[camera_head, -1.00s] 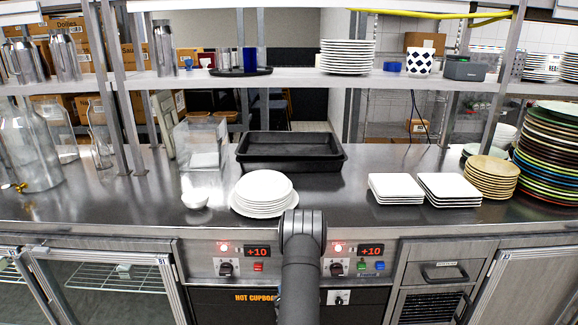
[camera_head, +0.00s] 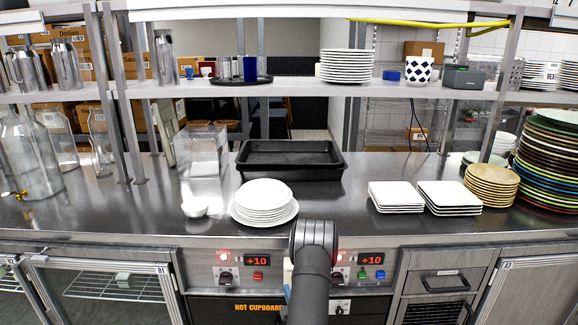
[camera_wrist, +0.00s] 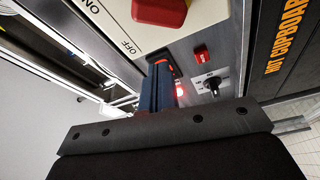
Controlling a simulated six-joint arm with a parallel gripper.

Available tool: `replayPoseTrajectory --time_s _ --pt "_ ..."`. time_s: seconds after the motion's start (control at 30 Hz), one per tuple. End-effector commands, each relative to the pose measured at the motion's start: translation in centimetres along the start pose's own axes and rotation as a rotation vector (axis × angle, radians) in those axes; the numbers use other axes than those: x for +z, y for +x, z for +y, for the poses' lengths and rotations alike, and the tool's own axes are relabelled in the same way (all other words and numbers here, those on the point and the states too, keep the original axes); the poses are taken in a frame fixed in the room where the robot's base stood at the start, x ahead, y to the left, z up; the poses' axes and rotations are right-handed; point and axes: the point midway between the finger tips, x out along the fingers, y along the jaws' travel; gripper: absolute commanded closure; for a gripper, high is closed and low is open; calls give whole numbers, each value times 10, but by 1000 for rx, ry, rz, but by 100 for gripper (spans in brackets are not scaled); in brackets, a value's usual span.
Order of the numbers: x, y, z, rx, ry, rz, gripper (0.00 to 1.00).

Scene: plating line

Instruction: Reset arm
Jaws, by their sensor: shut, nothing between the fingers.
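My arm's dark grey elbow (camera_head: 313,240) rises in front of the counter's front edge, right of a stack of round white plates. It hides part of the control panel in the head view. My gripper (camera_wrist: 160,72) shows in the wrist view as a narrow dark blue shape beyond a dark bolted bar. Its fingers are together with nothing between them, close in front of a panel with a red switch (camera_wrist: 201,53) and a black knob (camera_wrist: 211,86). I cannot tell whether it touches the panel. In the head view the gripper is mostly hidden behind my arm.
The steel counter (camera_head: 330,215) holds the round plate stack (camera_head: 264,200), a black tray (camera_head: 290,160), square white plates (camera_head: 449,197), tan plates (camera_head: 491,184) and tall coloured plates (camera_head: 550,160). A shelf (camera_head: 300,88) spans above.

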Motion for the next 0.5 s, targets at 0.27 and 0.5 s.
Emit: replayPoseTrajectory --time_s 0.27,0.5 --pt "1 -13 12 60 210 26 100" --pt "1 -62 5 62 221 27 100"
